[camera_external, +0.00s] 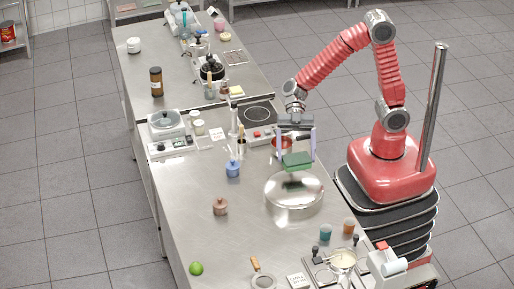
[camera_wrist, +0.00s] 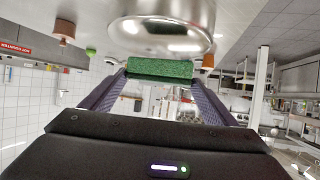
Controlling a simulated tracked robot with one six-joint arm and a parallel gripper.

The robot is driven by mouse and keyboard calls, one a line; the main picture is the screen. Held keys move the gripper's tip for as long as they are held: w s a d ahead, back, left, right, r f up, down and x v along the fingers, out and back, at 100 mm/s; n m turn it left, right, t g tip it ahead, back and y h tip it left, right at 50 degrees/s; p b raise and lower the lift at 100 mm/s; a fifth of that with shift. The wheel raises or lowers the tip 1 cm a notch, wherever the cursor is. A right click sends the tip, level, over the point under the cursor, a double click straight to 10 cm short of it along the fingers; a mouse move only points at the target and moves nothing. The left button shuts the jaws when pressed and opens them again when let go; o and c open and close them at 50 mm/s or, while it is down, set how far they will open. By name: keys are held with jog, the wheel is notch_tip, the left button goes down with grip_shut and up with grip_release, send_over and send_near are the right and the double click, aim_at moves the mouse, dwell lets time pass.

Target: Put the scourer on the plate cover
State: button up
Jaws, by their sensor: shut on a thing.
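The green scourer (camera_external: 297,160) is between the fingertips of my gripper (camera_external: 297,154), which is shut on it. It also shows as a green block in the wrist view (camera_wrist: 160,70), held across both fingers of my gripper (camera_wrist: 160,74). The plate cover (camera_external: 294,190) is a shiny round metal dome on the steel counter. The scourer is held above the far part of the dome in the external view. I cannot tell for sure how large the gap is. In the wrist view the plate cover (camera_wrist: 160,30) fills the top middle, beyond the scourer.
A blue pot (camera_external: 232,169) and a brown pot (camera_external: 220,206) stand left of the dome. Blue (camera_external: 326,232) and orange (camera_external: 349,226) cups stand in front of it. The counter's left front is mostly clear around a lime (camera_external: 196,268).

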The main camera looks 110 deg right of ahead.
aim_at(296, 160)
jog(key=shift+f, duration=0.15)
jog(key=shift+f, duration=1.85)
jog(key=o, duration=1)
jog(key=shift+s+d+r, duration=0.1)
jog(key=shift+d+r, duration=0.1)
jog(key=shift+d, duration=0.15)
jog(key=v, duration=1.1)
jog(key=shift+s+r, duration=0.1)
